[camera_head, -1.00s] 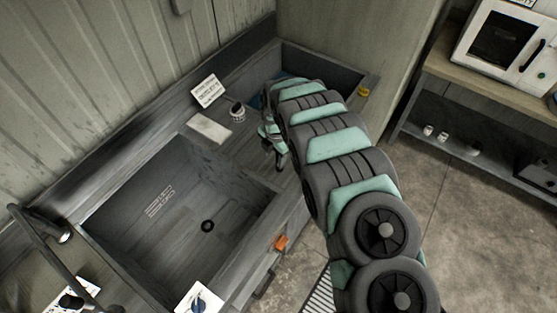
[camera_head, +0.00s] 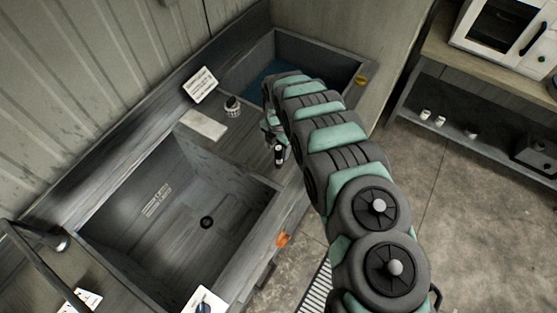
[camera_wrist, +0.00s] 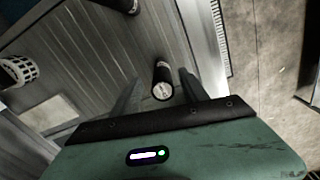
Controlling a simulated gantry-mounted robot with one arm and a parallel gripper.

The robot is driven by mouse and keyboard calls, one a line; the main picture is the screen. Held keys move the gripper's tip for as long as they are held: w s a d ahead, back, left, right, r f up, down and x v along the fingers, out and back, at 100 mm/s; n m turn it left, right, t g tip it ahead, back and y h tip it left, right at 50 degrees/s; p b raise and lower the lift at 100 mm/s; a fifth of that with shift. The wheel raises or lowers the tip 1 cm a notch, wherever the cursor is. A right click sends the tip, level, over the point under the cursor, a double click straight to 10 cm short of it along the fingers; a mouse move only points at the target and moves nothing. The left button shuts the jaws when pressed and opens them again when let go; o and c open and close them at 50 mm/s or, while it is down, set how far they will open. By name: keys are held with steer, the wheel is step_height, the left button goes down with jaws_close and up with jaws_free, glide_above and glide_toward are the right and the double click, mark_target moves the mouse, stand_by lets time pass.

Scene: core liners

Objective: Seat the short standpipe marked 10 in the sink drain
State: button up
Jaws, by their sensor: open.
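In the wrist view a short black pipe (camera_wrist: 162,82) with a pale marked end stands on the grey ledge. It shows between the two fingers of my gripper (camera_wrist: 158,88), which are open. I cannot read the mark or tell whether the fingers reach down around it. In the head view the pipe (camera_head: 279,155) shows just below my gripper (camera_head: 274,138), on the ledge between the two basins. The sink basin (camera_head: 165,245) is left of it, with the dark round drain (camera_head: 207,222) open in its floor.
A white slotted cup (camera_head: 232,106) and a pale flat slab (camera_head: 204,125) are on the ledge behind. A second dark cylinder (camera_wrist: 125,4) is at the wrist view's top edge. A basin with blue water (camera_head: 275,72) lies behind my arm.

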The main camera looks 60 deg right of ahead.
mark_target(278, 158)
steer(key=shift+a+f+p, duration=0.2)
steer(key=shift+f+p, duration=0.1)
steer(key=shift+f, duration=0.6)
steer(key=shift+a+f+p, duration=0.15)
steer(key=shift+f+p, duration=0.1)
steer(key=shift+f, duration=0.6)
steer(key=shift+s+f, duration=0.1)
steer(key=shift+f, duration=0.7)
steer(key=shift+d, duration=0.1)
jaws_close()
